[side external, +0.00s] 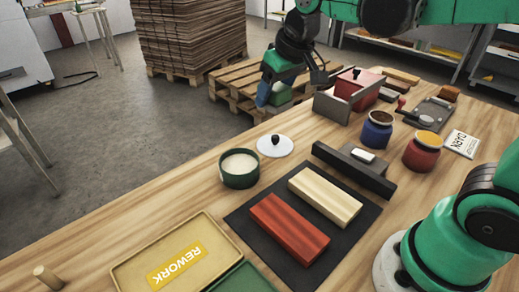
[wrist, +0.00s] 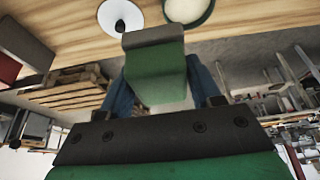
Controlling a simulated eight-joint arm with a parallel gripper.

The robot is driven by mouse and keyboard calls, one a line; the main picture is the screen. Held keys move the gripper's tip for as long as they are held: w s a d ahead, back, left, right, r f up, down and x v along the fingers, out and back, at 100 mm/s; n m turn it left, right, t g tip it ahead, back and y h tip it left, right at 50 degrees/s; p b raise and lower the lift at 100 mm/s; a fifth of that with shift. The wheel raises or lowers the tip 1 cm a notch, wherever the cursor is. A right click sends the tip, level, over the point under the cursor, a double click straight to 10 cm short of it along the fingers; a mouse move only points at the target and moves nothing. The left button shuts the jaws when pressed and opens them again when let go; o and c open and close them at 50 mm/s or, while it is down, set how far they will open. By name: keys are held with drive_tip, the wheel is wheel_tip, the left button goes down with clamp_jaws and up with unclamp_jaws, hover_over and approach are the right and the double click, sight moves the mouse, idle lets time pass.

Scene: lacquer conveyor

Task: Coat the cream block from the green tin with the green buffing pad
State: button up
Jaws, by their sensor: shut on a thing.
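The cream block (side external: 325,196) lies on a dark mat (side external: 240,220), beside a red-brown block (side external: 289,228). The green tin (side external: 238,178) stands open left of the mat with pale contents; its rim also shows at the top of the wrist view (wrist: 188,22). Its white lid (side external: 268,150) with a black knob lies on the table behind it. My gripper (side external: 270,98) is shut on the green buffing pad (side external: 281,95), high beyond the table's far edge. In the wrist view the pad (wrist: 157,72) has a dark grey strip and sits between the blue fingers.
A black rail (side external: 345,172) with a small white piece borders the mat. Blue (side external: 377,134) and red (side external: 421,156) jars, a card (side external: 462,144) and a grey holder with a red item (side external: 358,84) stand right. A REWORK tray (side external: 125,272) lies front left.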

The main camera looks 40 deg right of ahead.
hover_over(236, 163)
drive_tip(key=s, duration=0.1)
wheel_tip(236, 163, down, 8)
drive_tip(key=r, duration=0.1)
drive_tip(key=shift+s+f, duration=0.15)
drive_tip(key=shift+f, duration=3.15)
drive_tip(key=shift+f, duration=0.6)
drive_tip(key=shift+r, duration=3.55)
